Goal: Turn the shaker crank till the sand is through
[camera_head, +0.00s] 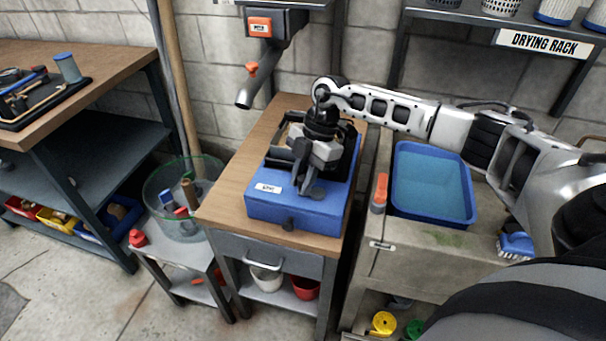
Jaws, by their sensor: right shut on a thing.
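The shaker is a blue box-shaped base (300,210) with a small white label, standing on the wooden top of a small bench. A framed tray part (280,143) shows on top of it, mostly hidden behind my gripper. My right gripper (308,182) reaches in from the right and points down over the shaker's top. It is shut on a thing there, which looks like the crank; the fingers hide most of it. My left gripper is not in view.
A grey chute with an orange knob (252,69) hangs behind the shaker. A blue water tub (432,185) sits in the sink on the right, near an orange-topped bottle (379,193) and a blue brush (515,245). A clear bin (182,200) stands left.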

